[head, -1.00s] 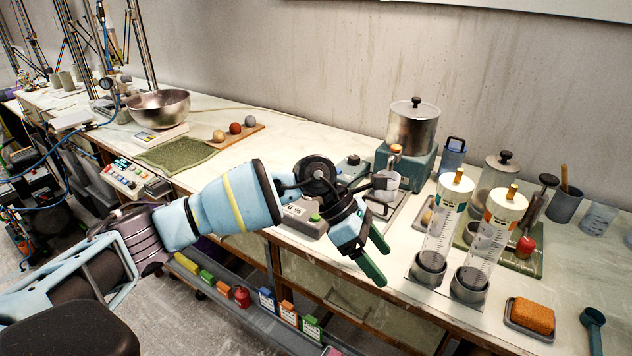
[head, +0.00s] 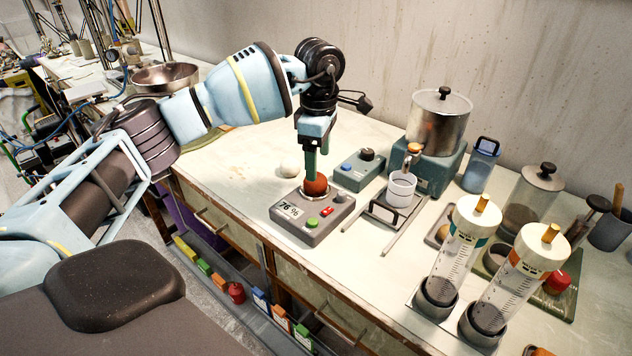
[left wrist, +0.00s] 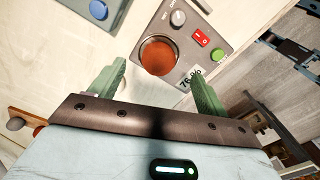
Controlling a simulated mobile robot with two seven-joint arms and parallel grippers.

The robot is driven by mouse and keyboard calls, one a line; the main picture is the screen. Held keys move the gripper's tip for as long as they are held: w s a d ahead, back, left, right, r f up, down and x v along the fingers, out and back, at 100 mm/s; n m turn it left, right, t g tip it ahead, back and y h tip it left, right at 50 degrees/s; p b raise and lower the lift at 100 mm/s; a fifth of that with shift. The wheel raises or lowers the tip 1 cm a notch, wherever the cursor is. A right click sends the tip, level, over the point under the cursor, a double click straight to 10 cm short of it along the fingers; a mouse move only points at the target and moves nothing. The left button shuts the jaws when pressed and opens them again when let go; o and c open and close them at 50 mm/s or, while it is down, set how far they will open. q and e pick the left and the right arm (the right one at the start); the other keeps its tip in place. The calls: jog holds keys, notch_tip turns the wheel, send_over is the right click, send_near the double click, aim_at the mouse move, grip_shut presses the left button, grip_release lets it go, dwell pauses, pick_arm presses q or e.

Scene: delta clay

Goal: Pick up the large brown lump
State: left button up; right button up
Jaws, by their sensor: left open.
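A reddish-brown lump (head: 316,186) rests on the round pan of a grey scale (head: 311,219) whose display reads a number. It also shows in the left wrist view (left wrist: 158,55), just beyond and between the finger tips. My left gripper (head: 317,168) points down over the scale with its green fingers apart. In the left wrist view the open fingers (left wrist: 157,75) stand one to each side, with nothing seen held between them. In the head view the fingers partly hide the lump; I cannot tell if they touch it. My right gripper is not in view.
A pale ball (head: 289,167) lies behind the scale. A grey control box (head: 360,172), a white cup on a stand (head: 401,188) and a metal pot (head: 438,122) stand to the right. Two clear cylinders (head: 456,250) stand at the front right. The bench left of the scale is mostly clear.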

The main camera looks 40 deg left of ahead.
pick_arm(q)
jog(key=shift+a+f, duration=0.1)
jog(key=shift+f, duration=0.45)
jog(key=f, duration=0.3)
jog(key=shift+a+f, duration=0.2)
jog(key=shift+a, duration=0.1)
jog(key=shift+f+p, duration=0.3)
jog(key=shift+f, duration=0.2)
jog(key=shift+c, duration=0.5)
jog(key=c, duration=1.1)
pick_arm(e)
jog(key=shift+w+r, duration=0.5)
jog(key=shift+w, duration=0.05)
pick_arm(q)
jog(key=shift+r, duration=0.1)
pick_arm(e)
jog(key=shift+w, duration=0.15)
